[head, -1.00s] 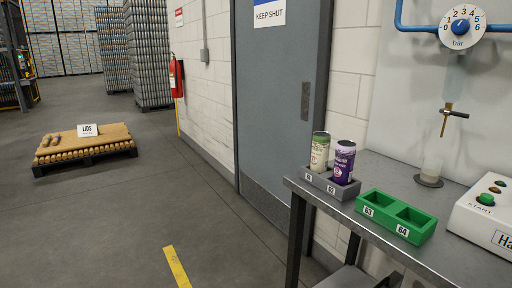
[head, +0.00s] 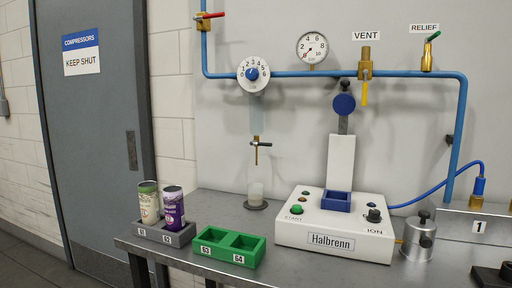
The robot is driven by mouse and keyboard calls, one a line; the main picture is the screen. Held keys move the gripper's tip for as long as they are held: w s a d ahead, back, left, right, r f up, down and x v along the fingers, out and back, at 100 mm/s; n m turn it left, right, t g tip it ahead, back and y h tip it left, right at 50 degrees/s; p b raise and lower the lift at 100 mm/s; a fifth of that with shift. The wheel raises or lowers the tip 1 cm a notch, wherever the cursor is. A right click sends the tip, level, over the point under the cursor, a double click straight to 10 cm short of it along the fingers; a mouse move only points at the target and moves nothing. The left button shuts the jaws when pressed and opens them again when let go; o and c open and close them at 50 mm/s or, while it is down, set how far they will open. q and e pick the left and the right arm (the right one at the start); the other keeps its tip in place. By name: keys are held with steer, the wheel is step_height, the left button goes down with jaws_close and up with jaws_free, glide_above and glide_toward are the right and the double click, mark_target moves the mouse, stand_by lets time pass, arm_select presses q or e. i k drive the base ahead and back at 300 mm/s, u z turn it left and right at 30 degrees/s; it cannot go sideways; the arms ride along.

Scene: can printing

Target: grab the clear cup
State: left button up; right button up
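The clear cup (head: 256,191) stands upright on a dark round base (head: 256,206) at the back of the metal table. It holds something whitish, and a brass nozzle (head: 257,154) hangs above it. Neither of my grippers shows in the head view.
Left of the cup, a grey holder (head: 176,238) carries a green-and-cream can (head: 149,203) and a purple can (head: 173,209). A green two-slot holder (head: 226,250) is empty. The white Halbrenn machine (head: 333,226) stands to the right. Blue pipes (head: 330,73) run along the wall.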

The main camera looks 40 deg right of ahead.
mark_target(255, 190)
steer(key=k, duration=0.5)
steer(key=z, duration=0.65)
steer(key=i, duration=0.35)
steer(key=z, duration=0.15)
